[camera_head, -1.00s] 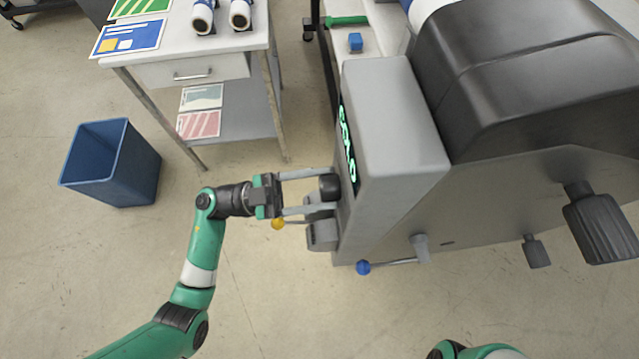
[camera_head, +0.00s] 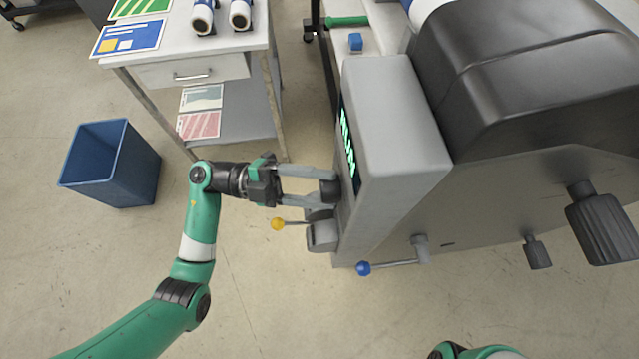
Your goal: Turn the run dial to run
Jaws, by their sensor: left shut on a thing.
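The run dial (camera_head: 330,191) is a dark round knob on the left face of the grey control housing (camera_head: 396,125) of the laminator. My left gripper (camera_head: 327,190) reaches it from the left and is shut on it, one finger on each side. A lit green display (camera_head: 348,148) sits on the same face above the dial; its slanted letters look like "RUN", seen at a steep angle. My right gripper is out of view.
A yellow-tipped lever (camera_head: 278,224) sticks out just below my left gripper, and a blue-tipped lever (camera_head: 364,268) lies lower right. A blue bin (camera_head: 110,163) and a white table (camera_head: 185,45) stand to the left. Open floor lies between.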

